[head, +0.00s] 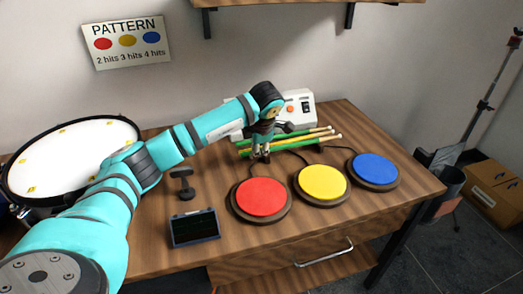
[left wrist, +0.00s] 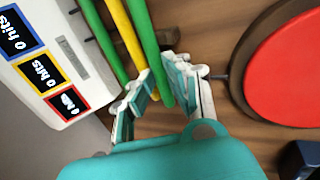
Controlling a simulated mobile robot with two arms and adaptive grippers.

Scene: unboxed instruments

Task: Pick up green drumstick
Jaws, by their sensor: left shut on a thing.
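Green and yellow drumsticks lie side by side behind the pads in the head view. The nearest green drumstick (head: 291,147) also shows in the left wrist view (left wrist: 147,45), with its end between the fingers. A yellow drumstick (left wrist: 124,35) and another green drumstick (left wrist: 99,38) lie beside it in the wrist view. My left gripper (head: 261,157) points down at the left end of the sticks. In the wrist view my left gripper (left wrist: 166,92) is shut on the nearest green drumstick. The fingers partly hide its end. My right gripper is not in view.
Red (head: 262,197), yellow (head: 322,182) and blue (head: 375,168) pads stand in front of the sticks. A white device (head: 299,103) stands behind them. A white drum (head: 70,160) is at left, and a dark screen (head: 195,227) lies near the table's front.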

